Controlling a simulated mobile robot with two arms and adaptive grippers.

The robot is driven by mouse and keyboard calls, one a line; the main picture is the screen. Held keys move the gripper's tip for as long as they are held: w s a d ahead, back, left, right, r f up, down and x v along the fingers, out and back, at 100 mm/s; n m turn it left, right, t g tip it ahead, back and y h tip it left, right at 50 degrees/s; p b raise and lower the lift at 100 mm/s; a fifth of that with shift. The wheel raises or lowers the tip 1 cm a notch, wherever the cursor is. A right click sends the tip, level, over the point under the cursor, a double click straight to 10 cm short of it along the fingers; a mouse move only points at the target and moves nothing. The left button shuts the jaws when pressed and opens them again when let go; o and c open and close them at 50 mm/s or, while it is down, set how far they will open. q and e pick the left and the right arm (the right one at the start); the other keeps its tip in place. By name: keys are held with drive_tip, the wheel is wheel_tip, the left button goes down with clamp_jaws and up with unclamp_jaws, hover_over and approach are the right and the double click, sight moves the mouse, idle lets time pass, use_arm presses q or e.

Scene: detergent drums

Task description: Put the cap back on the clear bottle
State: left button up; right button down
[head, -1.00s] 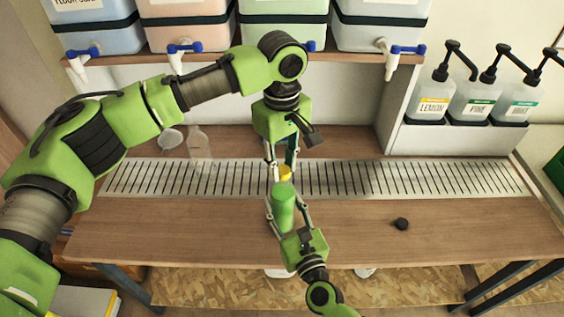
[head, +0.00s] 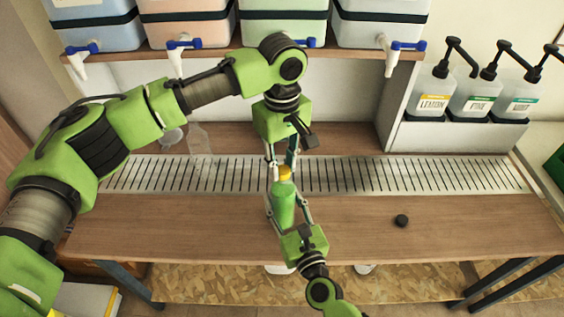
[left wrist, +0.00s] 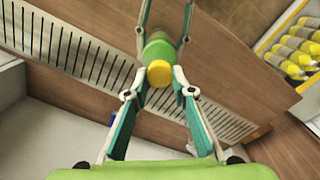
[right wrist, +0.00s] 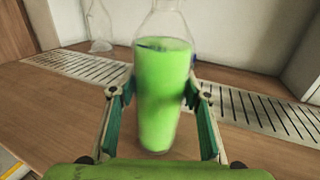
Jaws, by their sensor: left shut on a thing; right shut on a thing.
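The clear bottle (head: 284,210), filled with green liquid, is held at the middle of the bench front. My right gripper (head: 284,200) is shut around its body; the right wrist view also shows the bottle (right wrist: 163,95), its top cut off by the frame edge. The yellow cap (head: 284,173) is between the fingers of my left gripper (head: 281,167), which is shut on it from above. In the left wrist view the cap (left wrist: 160,73) lines up with the bottle (left wrist: 159,47) behind it. I cannot tell whether the cap touches the bottle's mouth.
A slotted drain strip (head: 400,177) crosses the wooden bench (head: 150,225). An empty clear bottle (head: 200,140) stands at the back left. A small black round object (head: 401,221) lies at the right. Pump bottles (head: 475,98) stand back right; drums with taps line the shelf above.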

use_arm(q)
drive_tip(key=m, duration=0.6)
drive_tip(key=shift+d+m, duration=0.1)
drive_tip(key=shift+m, duration=0.3)
drive_tip(key=m, duration=0.7)
drive_tip(key=shift+d, duration=0.1)
drive_tip(key=m, duration=0.3)
drive_tip(key=shift+m, duration=0.4)
drive_tip(key=m, duration=0.3)
drive_tip(key=shift+s+m, duration=0.1)
drive_tip(key=shift+m, duration=0.2)
drive_tip(key=m, duration=1.1)
drive_tip(key=shift+s, duration=0.1)
drive_tip(key=m, duration=2.1)
drive_tip(key=shift+a+f, duration=0.1)
drive_tip(key=shift+a, duration=0.15)
drive_tip(key=o, duration=0.8)
drive_tip(key=shift+c, duration=0.2)
